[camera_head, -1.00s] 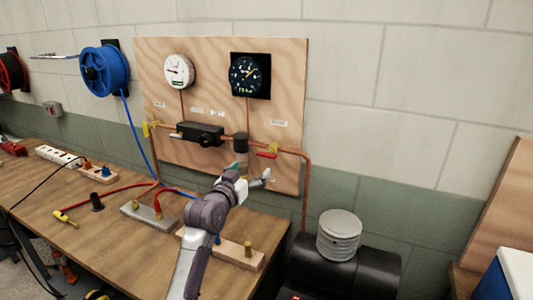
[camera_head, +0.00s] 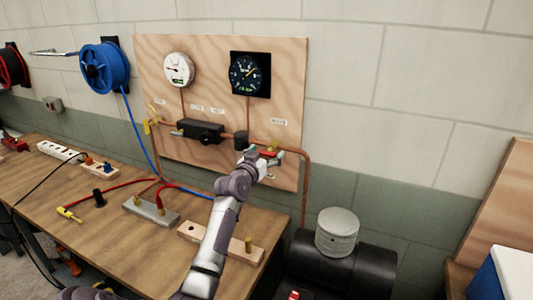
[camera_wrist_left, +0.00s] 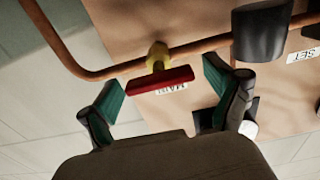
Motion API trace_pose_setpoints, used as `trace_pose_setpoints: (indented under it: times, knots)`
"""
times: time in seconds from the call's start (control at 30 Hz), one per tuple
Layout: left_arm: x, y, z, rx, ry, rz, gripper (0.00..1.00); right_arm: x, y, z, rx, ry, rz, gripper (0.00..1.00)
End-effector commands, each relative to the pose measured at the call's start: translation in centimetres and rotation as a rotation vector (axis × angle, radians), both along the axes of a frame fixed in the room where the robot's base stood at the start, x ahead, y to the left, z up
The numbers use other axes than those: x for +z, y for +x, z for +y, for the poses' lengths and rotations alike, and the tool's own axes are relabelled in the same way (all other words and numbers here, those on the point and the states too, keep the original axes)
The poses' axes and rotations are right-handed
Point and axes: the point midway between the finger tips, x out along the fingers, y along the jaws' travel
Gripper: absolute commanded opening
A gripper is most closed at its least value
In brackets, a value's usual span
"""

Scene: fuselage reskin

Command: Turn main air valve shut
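The main air valve has a yellow body (camera_wrist_left: 157,56) on a copper pipe and a red lever handle (camera_wrist_left: 160,80) lying crosswise, nearly along the pipe, in the left wrist view. A label partly reading "MAIN" shows beside it. In the head view the valve is on the right of the wooden panel, mostly hidden behind my left gripper (camera_head: 267,157). In the left wrist view this gripper (camera_wrist_left: 165,94) is open, with one green-padded finger on each side of the red handle and visible gaps to both. My right gripper is not in view.
The wooden panel (camera_head: 215,60) carries two gauges, a black regulator (camera_head: 203,132) and a dark cylindrical fitting (camera_wrist_left: 261,32) beside the valve. Below is a workbench (camera_head: 105,235) with hoses and blocks. A dark tank (camera_head: 350,265) stands right of the bench.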

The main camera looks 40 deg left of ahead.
Motion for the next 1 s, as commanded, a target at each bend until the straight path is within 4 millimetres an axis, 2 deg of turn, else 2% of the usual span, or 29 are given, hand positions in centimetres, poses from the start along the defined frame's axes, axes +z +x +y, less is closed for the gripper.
trace_pose_setpoints:
  times: [0.03, 0.3, 0.33, 0.67, 1.0]
  knots:
    - [-0.02, -0.01, 0.00, 0.000, 0.000, 0.000, 0.78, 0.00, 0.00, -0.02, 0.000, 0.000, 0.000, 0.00]
    - [-0.03, -0.03, -0.01, 0.000, 0.000, 0.001, 0.33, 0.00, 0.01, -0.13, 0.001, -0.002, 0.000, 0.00]
    - [-0.03, -0.03, -0.01, 0.000, 0.000, 0.001, 0.31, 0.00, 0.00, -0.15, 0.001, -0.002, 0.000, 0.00]
    - [-0.14, -0.04, 0.01, 0.001, 0.054, 0.018, 0.31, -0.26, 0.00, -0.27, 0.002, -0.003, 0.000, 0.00]
    - [-0.18, -0.01, -0.09, -0.001, 0.289, 0.093, 0.31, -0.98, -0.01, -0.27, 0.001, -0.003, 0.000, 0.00]
